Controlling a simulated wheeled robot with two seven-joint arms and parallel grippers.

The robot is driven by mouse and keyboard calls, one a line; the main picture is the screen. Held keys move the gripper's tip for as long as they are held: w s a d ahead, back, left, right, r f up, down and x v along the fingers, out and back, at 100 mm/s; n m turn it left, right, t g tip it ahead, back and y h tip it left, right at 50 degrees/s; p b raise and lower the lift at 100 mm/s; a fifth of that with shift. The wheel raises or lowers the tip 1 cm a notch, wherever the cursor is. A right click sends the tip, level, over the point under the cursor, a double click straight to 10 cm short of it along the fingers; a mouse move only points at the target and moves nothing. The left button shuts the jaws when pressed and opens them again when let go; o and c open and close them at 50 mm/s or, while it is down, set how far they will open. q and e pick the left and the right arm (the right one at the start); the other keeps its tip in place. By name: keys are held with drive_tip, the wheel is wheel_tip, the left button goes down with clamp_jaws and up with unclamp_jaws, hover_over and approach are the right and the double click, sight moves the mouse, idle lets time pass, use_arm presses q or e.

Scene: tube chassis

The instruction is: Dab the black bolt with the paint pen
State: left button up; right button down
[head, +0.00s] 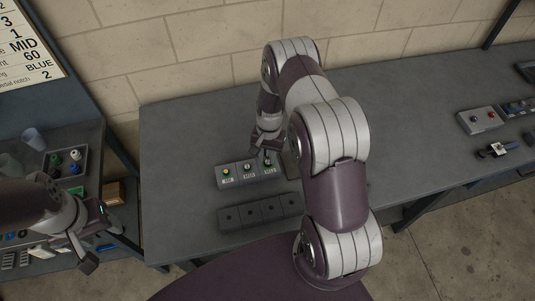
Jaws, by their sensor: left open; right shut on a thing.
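A grey block (233,181) with three bolt stations and white labels stands on the bench. The left station has a yellow-green top (226,172) and the middle one a pale top (247,167). The right station is partly covered by my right gripper (264,150), and I cannot tell for sure which bolt is black. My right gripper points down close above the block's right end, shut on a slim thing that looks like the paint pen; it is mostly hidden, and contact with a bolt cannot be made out. My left gripper (97,237) is open and empty at the lower left, away from the block.
A dark block with several holes (260,211) lies in front of the bolt block. A tray with coloured caps (66,162) and a cup (34,139) stand on the left shelf. The bench between is clear.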

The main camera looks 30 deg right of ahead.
drive_tip(key=shift+f, duration=0.15)
drive_tip(key=shift+f+b, duration=0.5)
drive_tip(key=shift+b, duration=0.1)
drive_tip(key=shift+r, duration=0.1)
drive_tip(key=shift+r+p, duration=0.55)
drive_tip(key=shift+r, duration=0.05)
drive_tip(key=shift+d, duration=0.1)
drive_tip(key=shift+f+b, duration=0.25)
drive_tip(key=shift+b, duration=0.1)
drive_tip(key=shift+f+b, duration=0.35)
drive_tip(key=shift+f, duration=0.05)
